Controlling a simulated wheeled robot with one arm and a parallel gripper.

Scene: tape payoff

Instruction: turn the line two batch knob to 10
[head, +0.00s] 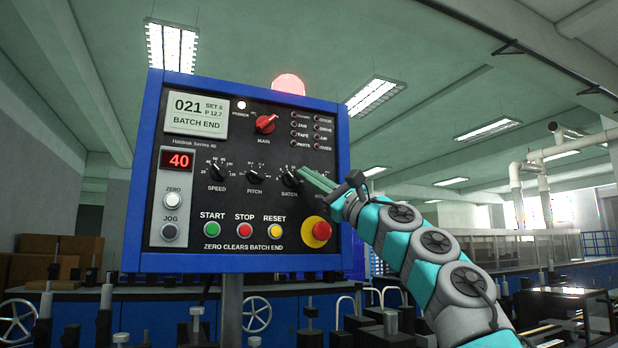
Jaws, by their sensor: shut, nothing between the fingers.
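The batch knob (289,178) is a small black dial in the knob row of a blue-framed control panel (153,200), labelled BATCH below. Its pointer and scale are too small to read surely. My gripper (302,173) is shut and empty, its green fingers pointing left, with the tips just right of the batch knob. I cannot tell whether they touch it. My fingers partly cover the knob and label to the right. The display (197,113) reads 021, SET 6, P 12.7, BATCH END. No line number is legible on the panel.
The speed (217,173) and pitch (254,173) knobs sit to the left. The red main switch (265,124) is above. Below are green start (212,229), red stop (244,229) and yellow reset (275,230) buttons, and a red emergency button (321,230). A red lamp (288,85) glows on top.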

